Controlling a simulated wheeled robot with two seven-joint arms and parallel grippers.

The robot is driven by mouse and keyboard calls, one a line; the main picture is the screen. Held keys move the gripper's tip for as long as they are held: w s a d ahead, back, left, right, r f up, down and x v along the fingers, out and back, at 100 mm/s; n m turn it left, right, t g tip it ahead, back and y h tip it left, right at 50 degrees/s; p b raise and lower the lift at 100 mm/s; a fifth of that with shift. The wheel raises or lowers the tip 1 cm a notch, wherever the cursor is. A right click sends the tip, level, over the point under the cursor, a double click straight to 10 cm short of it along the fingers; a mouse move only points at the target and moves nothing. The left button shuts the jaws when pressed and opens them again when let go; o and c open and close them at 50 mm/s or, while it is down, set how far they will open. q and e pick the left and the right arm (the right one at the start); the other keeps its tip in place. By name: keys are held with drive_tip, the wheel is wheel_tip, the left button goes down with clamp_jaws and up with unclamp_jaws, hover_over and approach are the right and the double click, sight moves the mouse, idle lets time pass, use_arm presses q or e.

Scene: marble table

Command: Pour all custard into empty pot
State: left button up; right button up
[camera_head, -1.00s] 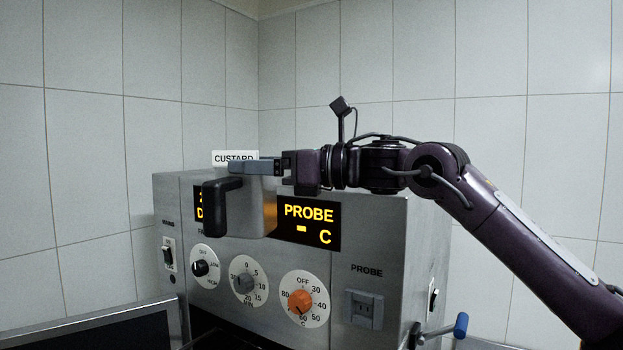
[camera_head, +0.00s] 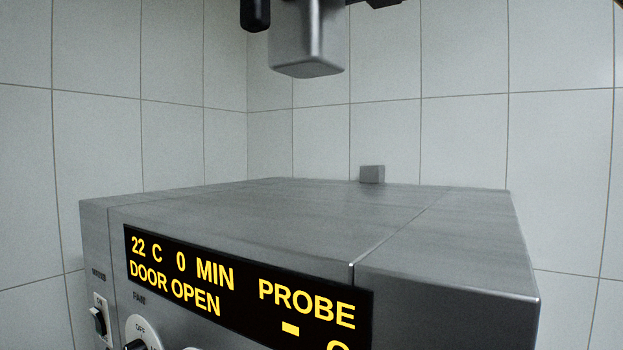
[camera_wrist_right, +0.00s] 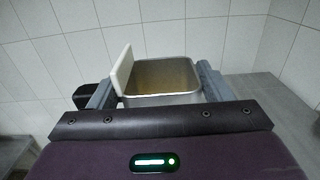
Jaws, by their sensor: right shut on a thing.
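My right gripper (camera_wrist_right: 157,84) is shut on the pot, one finger on each side. My left gripper is out of view. No second pot shows.
The steel oven (camera_head: 270,215) stands below the pot, its flat top mostly bare. A small grey block (camera_head: 372,174) sits at the top's back edge. The oven display (camera_head: 245,285) reads 22 C, 0 MIN, DOOR OPEN. Tiled walls (camera_head: 430,130) close off the back.

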sight(334, 46)
drive_tip(key=shift+s+f+b, duration=0.2)
drive_tip(key=shift+f+b, duration=0.15)
drive_tip(key=shift+f, duration=0.25)
drive_tip(key=shift+s+f+b, duration=0.2)
drive_tip(key=shift+f+b, duration=0.15)
drive_tip(key=shift+f, duration=0.25)
wheel_tip(334, 46, down, 6)
drive_tip(key=shift+w+f+b, duration=0.1)
drive_tip(key=shift+w+b, duration=0.05)
drive_tip(key=shift+b, duration=0.75)
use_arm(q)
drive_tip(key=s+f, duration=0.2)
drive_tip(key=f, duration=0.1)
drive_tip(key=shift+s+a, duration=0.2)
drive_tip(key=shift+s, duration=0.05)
use_arm(e)
wheel_tip(334, 46, down, 11)
drive_tip(key=o, duration=1.2)
drive_tip(key=shift+s+a, duration=0.1)
drive_tip(key=shift+s, duration=0.1)
drive_tip(key=shift+c, duration=0.2)
